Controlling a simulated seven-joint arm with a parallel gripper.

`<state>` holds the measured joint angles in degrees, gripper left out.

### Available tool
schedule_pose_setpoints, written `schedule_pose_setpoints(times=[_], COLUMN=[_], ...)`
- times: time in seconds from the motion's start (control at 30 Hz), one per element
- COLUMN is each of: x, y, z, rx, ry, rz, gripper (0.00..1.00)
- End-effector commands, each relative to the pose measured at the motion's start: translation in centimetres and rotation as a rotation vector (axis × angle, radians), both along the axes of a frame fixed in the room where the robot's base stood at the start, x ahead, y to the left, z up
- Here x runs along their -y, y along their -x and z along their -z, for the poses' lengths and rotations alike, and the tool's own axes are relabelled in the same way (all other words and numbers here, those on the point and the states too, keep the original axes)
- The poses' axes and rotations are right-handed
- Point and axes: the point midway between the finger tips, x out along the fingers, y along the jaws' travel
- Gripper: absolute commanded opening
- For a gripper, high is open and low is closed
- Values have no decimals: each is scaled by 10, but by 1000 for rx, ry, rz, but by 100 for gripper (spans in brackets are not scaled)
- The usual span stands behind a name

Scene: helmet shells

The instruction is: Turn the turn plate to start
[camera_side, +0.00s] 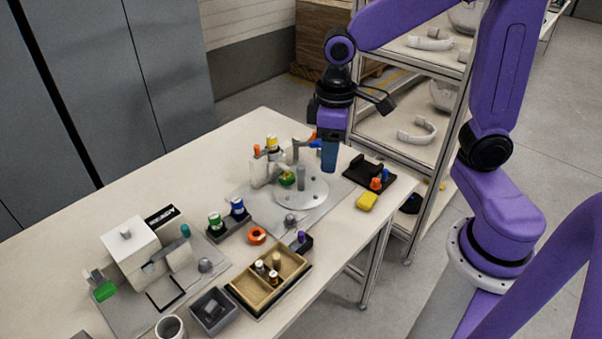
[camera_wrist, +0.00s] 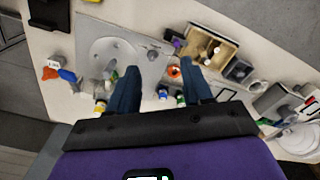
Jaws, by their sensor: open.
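The turn plate (camera_side: 316,191) is a light round disc on a grey base on the table, with a grey upright post (camera_side: 301,178) on it. It also shows at the upper left of the wrist view (camera_wrist: 123,48). My gripper (camera_side: 329,158) is above the table at the plate's far edge in the side view, with blue fingers pointing down. In the wrist view my gripper (camera_wrist: 160,88) has its fingers wide apart with nothing between them; the left finger is close to the plate's edge in the picture. Whether it touches anything I cannot tell.
A white fixture with coloured caps (camera_side: 262,170) stands left of the plate. A wooden tray (camera_side: 250,290), an orange ring (camera_side: 257,235) and a white machine (camera_side: 130,248) are nearer the front.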

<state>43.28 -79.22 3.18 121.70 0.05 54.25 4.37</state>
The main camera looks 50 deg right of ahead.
Motion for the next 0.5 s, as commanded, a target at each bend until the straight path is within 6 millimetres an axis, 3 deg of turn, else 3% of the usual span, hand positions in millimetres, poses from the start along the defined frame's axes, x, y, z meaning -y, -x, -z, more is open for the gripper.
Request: schedule_pose_setpoints(times=[0.1, 0.3, 0.5], x=[13, 48, 82], y=[-45, -111, -150], z=[5, 16, 26], rx=[-5, -10, -14], ry=[3, 6, 7], rz=[141, 361, 508], gripper=[50, 50, 50])
